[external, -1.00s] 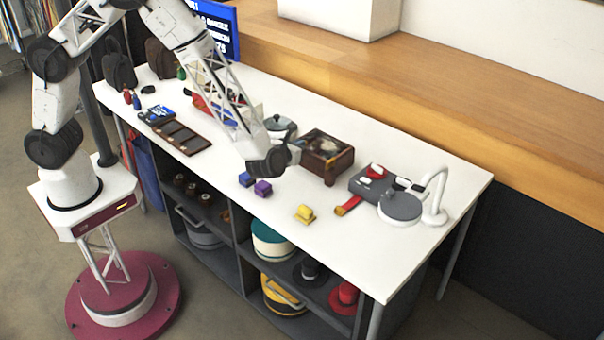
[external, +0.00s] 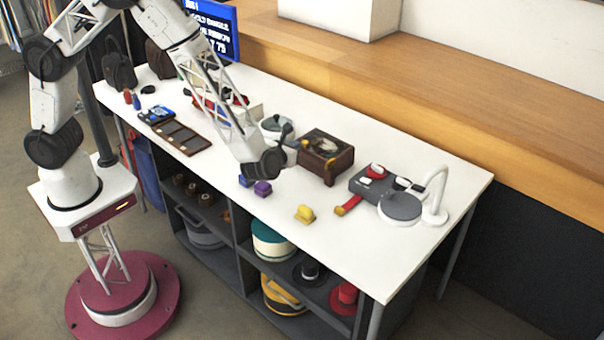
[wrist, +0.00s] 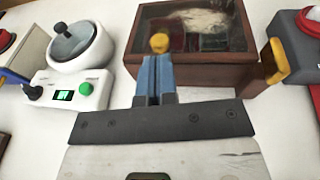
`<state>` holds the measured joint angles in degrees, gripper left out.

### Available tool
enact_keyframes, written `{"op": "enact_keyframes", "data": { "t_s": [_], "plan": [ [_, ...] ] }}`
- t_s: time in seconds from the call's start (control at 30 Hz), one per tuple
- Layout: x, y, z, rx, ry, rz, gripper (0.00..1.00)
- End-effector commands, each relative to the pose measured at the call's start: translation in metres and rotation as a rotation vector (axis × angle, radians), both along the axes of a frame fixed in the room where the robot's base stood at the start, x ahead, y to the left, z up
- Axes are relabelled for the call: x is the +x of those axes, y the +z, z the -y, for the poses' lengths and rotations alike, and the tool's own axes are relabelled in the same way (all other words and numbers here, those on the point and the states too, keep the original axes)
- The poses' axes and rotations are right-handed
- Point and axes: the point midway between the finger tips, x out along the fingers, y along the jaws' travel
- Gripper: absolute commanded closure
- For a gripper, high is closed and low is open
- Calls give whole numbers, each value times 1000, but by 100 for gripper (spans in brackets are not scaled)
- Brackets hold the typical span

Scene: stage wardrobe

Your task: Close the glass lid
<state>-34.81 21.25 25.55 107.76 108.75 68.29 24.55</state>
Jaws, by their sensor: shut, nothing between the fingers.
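A dark reddish wooden box (external: 340,166) stands at the middle of the table; it also shows at the top of the wrist view (wrist: 195,72). Its glass lid (wrist: 200,28), with pale and dark contents seen through it, lies over the top and looks flat. I cannot tell whether a small gap remains under it. A round yellow knob (wrist: 159,42) shows at the lid's front edge. My gripper (wrist: 155,75) is shut and empty, its blue fingertips just in front of the knob. Contact with it is unclear. In the external view my gripper (external: 290,142) is at the box's left side.
A white pot (wrist: 80,48) on a device with a green button stands left of the box. A grey device (external: 400,207) and white lamp (external: 437,195) stand right.

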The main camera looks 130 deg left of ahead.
Motion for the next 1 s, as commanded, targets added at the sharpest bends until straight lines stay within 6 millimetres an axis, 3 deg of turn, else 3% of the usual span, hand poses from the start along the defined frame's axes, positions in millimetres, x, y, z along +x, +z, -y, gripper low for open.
{"op": "enact_keyframes", "data": {
  "t_s": [0.53,0.8,1.0],
  "plan": [
    [13,18,84,0,-3,-1,100],
    [16,20,104,-2,-3,-3,100],
    [16,21,107,-1,-2,-3,100]
  ]
}}
